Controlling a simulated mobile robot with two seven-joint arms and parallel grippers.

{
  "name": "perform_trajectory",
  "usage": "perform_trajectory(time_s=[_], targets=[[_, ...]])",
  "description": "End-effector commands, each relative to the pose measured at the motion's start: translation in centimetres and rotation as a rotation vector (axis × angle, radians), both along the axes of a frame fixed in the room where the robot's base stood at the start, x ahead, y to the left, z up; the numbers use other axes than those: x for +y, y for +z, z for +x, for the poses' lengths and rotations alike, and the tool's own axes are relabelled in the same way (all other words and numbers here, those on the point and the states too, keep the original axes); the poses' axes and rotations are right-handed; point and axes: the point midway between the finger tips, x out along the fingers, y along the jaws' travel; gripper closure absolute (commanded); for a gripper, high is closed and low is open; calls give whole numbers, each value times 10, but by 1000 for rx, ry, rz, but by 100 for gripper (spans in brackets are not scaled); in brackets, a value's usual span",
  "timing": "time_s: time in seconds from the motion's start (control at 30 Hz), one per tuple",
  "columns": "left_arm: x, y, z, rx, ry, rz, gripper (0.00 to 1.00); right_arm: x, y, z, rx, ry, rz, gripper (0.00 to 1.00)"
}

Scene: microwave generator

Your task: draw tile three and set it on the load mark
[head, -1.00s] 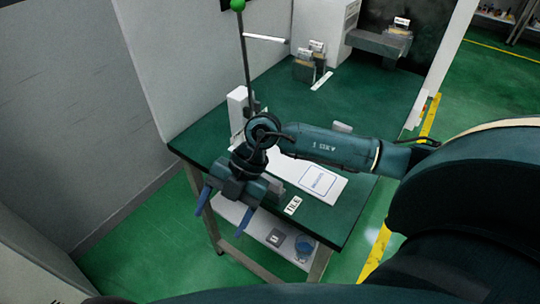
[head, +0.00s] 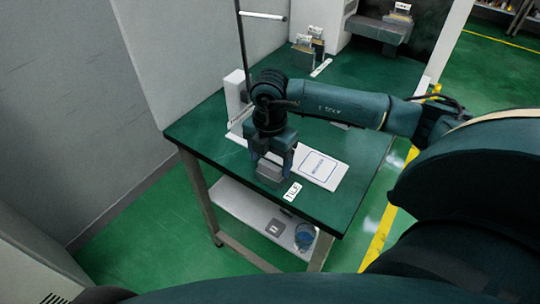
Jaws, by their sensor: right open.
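A small grey block (head: 270,174) shows at the fingertips, beside a white label reading TILE (head: 293,191). I cannot tell whether the fingers touch the block, and no number shows on it. Right of the gripper lies a white board (head: 335,180) with a blue outlined rectangle and small blue lettering (head: 318,167), possibly the load mark. The gripper and forearm hide the board's left part. My left gripper is out of view.
The green table (head: 205,125) has a white upright piece (head: 235,95) and a dark pole (head: 242,45) behind the gripper. Labelled blocks (head: 310,45) and a grey machine ledge (head: 378,30) stand at the back. A lower shelf (head: 240,205) holds small items.

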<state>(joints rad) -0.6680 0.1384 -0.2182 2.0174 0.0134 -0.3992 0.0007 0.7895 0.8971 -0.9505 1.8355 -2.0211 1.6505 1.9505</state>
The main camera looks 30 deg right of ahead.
Motion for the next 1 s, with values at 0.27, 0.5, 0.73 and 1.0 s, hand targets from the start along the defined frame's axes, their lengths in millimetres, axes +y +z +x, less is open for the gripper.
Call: perform_trajectory(time_s=[0.27, 0.5, 0.73, 1.0], targets=[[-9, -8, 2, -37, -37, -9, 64, 0, -32, 0, 2, 1, -1, 27], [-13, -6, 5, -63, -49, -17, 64, 0, -44, 0, 1, 1, 0, 27], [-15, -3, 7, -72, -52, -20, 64, 0, -46, 0, 1, 2, 0, 27], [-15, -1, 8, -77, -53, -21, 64, 0, -46, 0, 2, 2, -1, 35]])
